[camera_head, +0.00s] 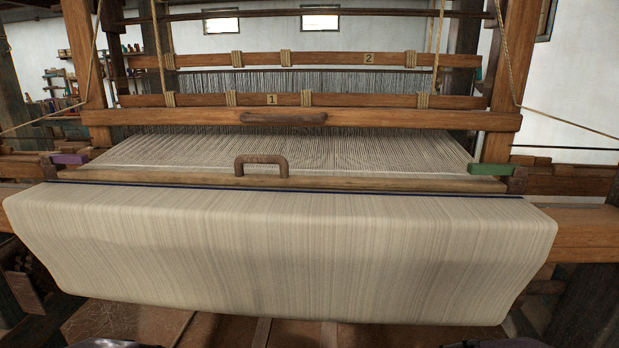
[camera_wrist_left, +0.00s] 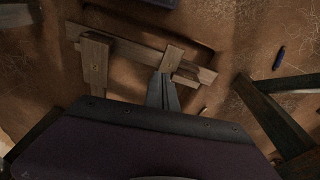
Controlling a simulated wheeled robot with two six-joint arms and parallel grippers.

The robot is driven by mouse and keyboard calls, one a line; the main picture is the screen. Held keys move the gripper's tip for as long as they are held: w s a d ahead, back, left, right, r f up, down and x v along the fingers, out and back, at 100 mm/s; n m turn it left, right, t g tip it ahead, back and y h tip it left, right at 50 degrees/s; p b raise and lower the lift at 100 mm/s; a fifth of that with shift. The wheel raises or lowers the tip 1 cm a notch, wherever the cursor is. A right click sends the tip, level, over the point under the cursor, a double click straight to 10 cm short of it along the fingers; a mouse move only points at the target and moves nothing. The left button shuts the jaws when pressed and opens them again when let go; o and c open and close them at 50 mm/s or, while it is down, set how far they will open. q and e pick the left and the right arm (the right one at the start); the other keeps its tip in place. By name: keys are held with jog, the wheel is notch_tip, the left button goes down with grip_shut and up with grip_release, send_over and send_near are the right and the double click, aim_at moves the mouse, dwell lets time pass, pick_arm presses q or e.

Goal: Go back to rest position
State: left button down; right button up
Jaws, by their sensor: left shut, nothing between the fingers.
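My left gripper (camera_wrist_left: 163,77) shows in the left wrist view as narrow dark fingers, shut and empty. It points over a brown floor, and its tips overlap wooden pieces (camera_wrist_left: 110,45) in the picture; I cannot tell whether they touch. In the head view neither gripper shows; only dark rounded parts, probably mine, edge into the bottom of the picture. My right gripper is not in view. The loom's woven cloth (camera_head: 280,250) hangs over the front beam, apparently clear of both arms.
The loom's wooden beater (camera_head: 400,118) with a handle stands behind the cloth. A brown U-shaped handle (camera_head: 262,160) sits at the cloth's edge. A purple block (camera_head: 70,159) and green block (camera_head: 487,169) flank it. A small blue item (camera_wrist_left: 279,57) lies on the floor.

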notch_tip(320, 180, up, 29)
jog(key=p, duration=2.9)
